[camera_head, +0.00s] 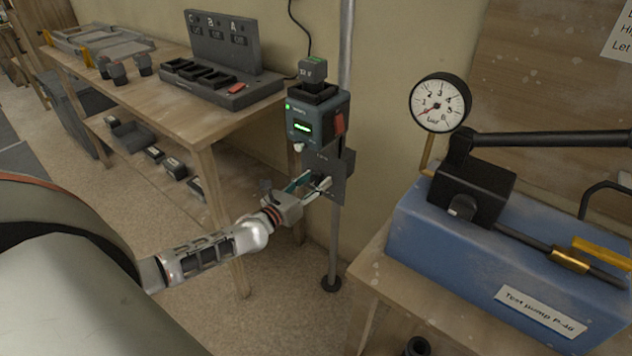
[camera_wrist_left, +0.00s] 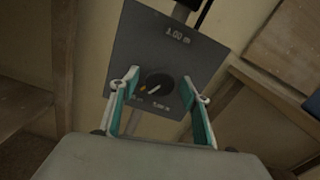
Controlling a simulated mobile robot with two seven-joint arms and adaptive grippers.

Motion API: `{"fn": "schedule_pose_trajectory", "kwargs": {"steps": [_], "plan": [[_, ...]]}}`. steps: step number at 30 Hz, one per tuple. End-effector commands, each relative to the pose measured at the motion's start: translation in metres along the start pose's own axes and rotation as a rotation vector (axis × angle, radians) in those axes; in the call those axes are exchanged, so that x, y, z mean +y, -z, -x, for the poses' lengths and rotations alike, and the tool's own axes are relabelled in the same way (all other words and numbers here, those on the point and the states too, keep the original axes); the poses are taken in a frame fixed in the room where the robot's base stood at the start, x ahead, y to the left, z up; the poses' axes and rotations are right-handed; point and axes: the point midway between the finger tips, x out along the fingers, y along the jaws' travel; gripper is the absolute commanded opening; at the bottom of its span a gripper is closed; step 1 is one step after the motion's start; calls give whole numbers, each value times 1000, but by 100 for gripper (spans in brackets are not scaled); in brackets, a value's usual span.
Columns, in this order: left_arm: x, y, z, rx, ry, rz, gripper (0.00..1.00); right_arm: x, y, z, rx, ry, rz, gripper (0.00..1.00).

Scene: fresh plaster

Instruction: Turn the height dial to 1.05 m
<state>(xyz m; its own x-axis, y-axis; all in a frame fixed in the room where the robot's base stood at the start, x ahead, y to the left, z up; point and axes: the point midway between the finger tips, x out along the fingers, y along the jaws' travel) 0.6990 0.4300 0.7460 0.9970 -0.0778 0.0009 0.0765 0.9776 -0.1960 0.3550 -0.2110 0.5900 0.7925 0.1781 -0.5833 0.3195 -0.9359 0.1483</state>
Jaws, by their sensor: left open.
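The height dial (camera_wrist_left: 159,86) is a dark round knob with a pale pointer line on a grey plate (camera_wrist_left: 165,50). The plate reads what looks like "1.00 m" in the left wrist view. In the head view the plate (camera_head: 340,165) hangs on a pole below a laser-like device with a green display (camera_head: 303,128). My left gripper (camera_wrist_left: 160,98) is open, its teal-lined fingers on either side of the dial. In the head view the left gripper (camera_head: 311,188) reaches the plate and hides most of the dial. I cannot tell whether the fingers touch it. My right gripper is not in view.
A blue test pump (camera_head: 470,235) with a pressure gauge (camera_head: 440,103) stands on a bench at the right, close to the pole. A wooden table (camera_head: 205,122) with a charger rack (camera_head: 215,75) stands at the left. The pole's foot (camera_head: 331,283) rests on the floor.

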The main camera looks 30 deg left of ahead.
Motion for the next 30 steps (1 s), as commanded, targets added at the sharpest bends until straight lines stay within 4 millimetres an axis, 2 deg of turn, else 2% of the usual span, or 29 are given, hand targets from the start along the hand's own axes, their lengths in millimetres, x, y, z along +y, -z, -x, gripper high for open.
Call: {"fn": "schedule_pose_trajectory", "kwargs": {"steps": [11,15,16,30], "plan": [[0,0,-6,1,0,-1,47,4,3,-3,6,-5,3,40],[0,0,-6,1,0,-1,13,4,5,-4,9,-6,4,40],[0,0,-6,1,0,-1,8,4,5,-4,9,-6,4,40],[0,0,-6,1,0,-79,8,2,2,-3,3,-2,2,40]]}}
